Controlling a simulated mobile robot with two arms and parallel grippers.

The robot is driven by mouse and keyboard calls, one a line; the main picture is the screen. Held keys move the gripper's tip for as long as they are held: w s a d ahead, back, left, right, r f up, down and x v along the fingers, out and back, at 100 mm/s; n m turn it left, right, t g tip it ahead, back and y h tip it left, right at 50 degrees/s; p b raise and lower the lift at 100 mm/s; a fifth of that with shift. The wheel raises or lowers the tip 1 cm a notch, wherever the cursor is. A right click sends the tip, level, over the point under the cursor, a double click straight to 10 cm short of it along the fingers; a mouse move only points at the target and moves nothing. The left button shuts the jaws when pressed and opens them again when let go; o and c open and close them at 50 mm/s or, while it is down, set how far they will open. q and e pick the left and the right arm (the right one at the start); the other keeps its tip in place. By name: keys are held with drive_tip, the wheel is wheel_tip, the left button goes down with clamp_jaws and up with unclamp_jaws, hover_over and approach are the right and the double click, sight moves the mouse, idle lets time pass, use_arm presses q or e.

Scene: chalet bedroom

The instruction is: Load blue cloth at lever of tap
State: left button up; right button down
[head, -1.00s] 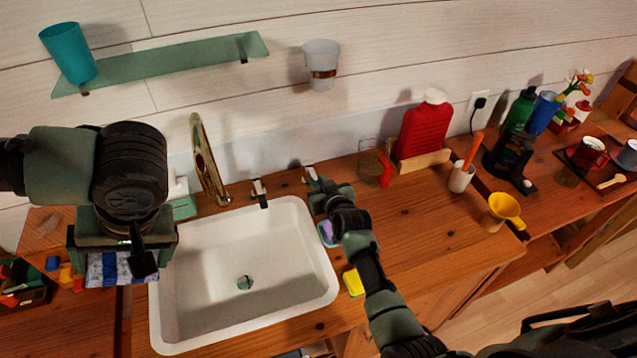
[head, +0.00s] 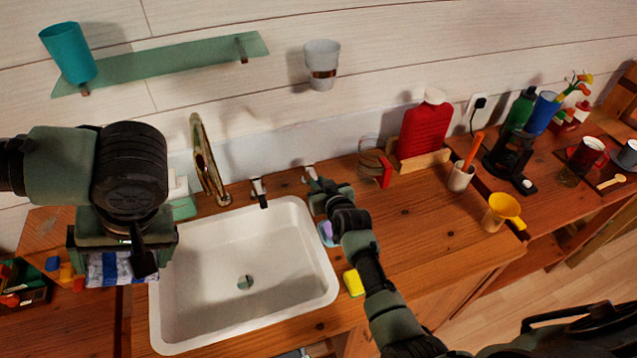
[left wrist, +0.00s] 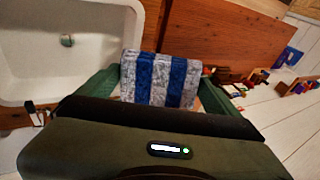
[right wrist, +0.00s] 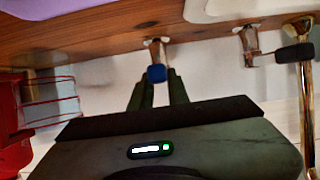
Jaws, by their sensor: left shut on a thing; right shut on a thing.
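A blue and grey-white striped cloth (head: 108,270) hangs from my left gripper (head: 122,240), left of the sink. In the left wrist view the cloth (left wrist: 160,80) lies between the fingers, which are shut on it. A brass tap spout (head: 206,160) rises behind the white sink (head: 170,315). My right gripper (head: 318,187) is at the right tap lever (head: 309,172). In the right wrist view this lever has a blue tip (right wrist: 157,74), between the fingers of my right gripper (right wrist: 157,85), which are shut on it. The other tap lever (head: 259,190) stands nearer the spout; it is apart from my grippers.
A yellow sponge (head: 353,283) and a purple-blue item (head: 327,232) lie right of the sink. A red bottle (head: 423,130) and a white cup with an orange utensil (head: 460,178) stand further right. A glass shelf (head: 170,63) is above. The wooden counter (head: 420,235) has free room.

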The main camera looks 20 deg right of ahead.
idle(0.5)
use_arm(q)
drive_tip(key=shift+f+b, duration=0.3)
use_arm(e)
drive_tip(key=shift+d+n+y, duration=0.3)
drive_tip(key=shift+d, duration=0.05)
use_arm(q)
drive_tip(key=shift+f+b, duration=0.85)
use_arm(e)
drive_tip(key=shift+w+d+n+y, duration=0.1)
drive_tip(key=shift+d+n+y, duration=0.3)
drive_tip(key=shift+n+y, duration=0.3)
drive_tip(key=c, duration=1.4)
unclamp_jaws()
drive_tip(key=shift+o, duration=0.2)
use_arm(q)
drive_tip(key=shift+f+b, duration=0.35)
use_arm(e)
drive_tip(key=v, duration=1.2)
drive_tip(key=shift+d+r, duration=0.15)
